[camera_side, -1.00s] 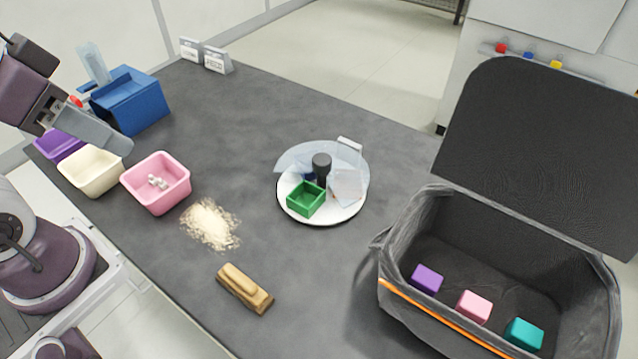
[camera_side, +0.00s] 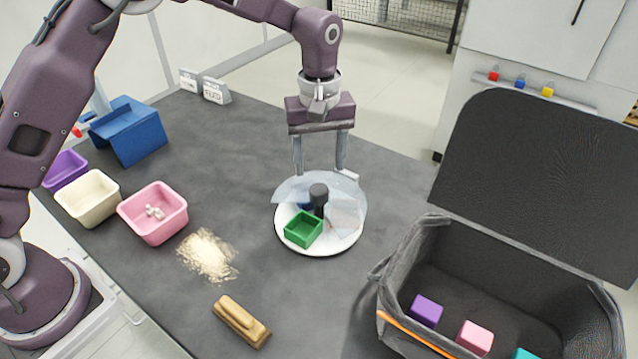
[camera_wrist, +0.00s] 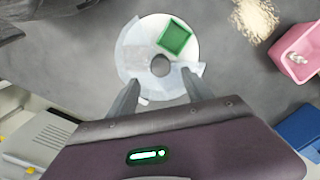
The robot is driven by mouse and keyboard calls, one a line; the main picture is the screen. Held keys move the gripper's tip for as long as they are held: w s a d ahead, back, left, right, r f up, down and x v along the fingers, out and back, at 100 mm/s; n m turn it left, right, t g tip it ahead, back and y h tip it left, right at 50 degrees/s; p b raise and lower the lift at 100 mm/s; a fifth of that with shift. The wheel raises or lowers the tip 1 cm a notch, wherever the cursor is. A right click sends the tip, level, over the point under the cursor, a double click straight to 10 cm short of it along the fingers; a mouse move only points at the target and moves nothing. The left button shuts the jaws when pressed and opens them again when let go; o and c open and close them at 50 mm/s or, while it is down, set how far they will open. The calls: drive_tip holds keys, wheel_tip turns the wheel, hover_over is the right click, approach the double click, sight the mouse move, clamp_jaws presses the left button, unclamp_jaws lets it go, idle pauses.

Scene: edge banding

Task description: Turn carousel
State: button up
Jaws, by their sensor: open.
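The carousel (camera_side: 292,236) is a round white turntable on the dark worktop. It has a dark centre knob (camera_side: 318,196), clear upright panels (camera_side: 345,214) and an open green box (camera_side: 302,229) at its front left. The carousel also shows in the wrist view (camera_wrist: 188,52), with the green box (camera_wrist: 175,39) at its upper right. My gripper (camera_side: 320,172) hangs above the carousel's back edge, pointing down, with its fingers apart and nothing between them. In the wrist view the fingertips (camera_wrist: 160,85) lie either side of the carousel's lower rim.
A pink bin (camera_side: 155,212), cream bin (camera_side: 88,198), purple bin (camera_side: 65,170) and blue box (camera_side: 130,130) stand at left. Sawdust (camera_side: 208,255) and a wooden block (camera_side: 241,321) lie in front. A lidded black bag (camera_side: 385,292) with coloured blocks stands at right.

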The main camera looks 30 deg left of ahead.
sight(319, 189)
wheel_tip(319, 189, down, 7)
drive_tip(key=shift+r, duration=0.2)
drive_tip(key=shift+c, duration=0.5)
clamp_jaws()
